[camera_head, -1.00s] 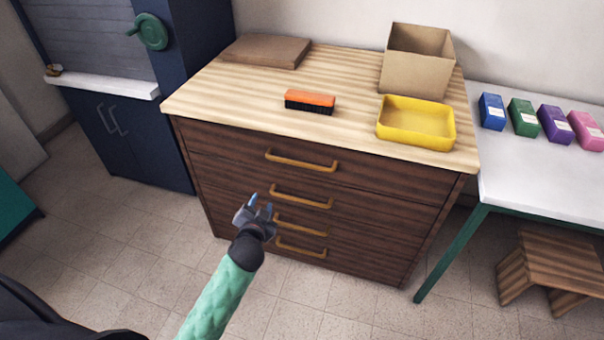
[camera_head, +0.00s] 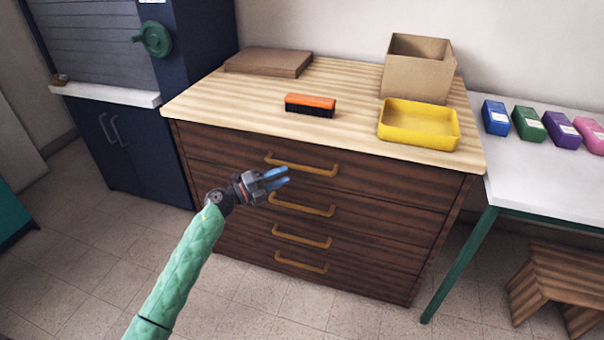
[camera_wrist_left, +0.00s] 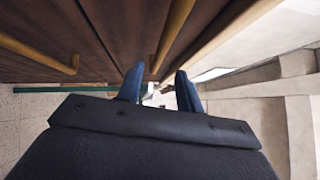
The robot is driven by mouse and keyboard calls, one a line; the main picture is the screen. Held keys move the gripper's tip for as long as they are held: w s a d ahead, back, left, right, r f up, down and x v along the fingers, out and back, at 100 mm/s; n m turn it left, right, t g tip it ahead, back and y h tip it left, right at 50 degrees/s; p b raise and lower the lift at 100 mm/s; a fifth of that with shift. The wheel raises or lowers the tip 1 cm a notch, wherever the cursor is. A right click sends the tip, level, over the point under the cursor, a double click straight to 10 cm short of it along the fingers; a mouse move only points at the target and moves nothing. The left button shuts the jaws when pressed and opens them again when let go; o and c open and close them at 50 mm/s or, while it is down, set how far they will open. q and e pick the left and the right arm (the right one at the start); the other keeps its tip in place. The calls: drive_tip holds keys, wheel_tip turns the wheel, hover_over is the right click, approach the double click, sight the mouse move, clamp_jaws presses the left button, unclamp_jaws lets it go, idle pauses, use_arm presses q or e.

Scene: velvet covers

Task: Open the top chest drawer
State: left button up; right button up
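The chest of drawers (camera_head: 390,225) is dark brown wood with several stacked drawers, all looking closed. The top drawer (camera_head: 385,181) has a tan bar handle (camera_head: 302,164). My left gripper (camera_head: 283,178) is in front of the chest, just below the left part of that handle. Its two blue fingers are apart with nothing between them. The fingers (camera_wrist_left: 158,88) also show apart in the left wrist view, with tan handles and brown drawer fronts above them. I cannot tell whether a finger touches the chest. My right gripper is not in view.
On the chest top (camera_head: 240,95) are a brown board (camera_head: 268,62), an orange brush (camera_head: 310,104), a cardboard box (camera_head: 418,70) and a yellow tray (camera_head: 418,140). A white table (camera_head: 545,185) stands right, a wooden stool (camera_head: 560,280) below it. A blue cabinet (camera_head: 150,150) stands left.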

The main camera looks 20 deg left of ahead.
sight(302, 168)
use_arm(q)
drive_tip(key=shift+p+x, duration=0.35)
drive_tip(key=shift+x, duration=3.55)
drive_tip(key=shift+s, duration=0.1)
clamp_jaws()
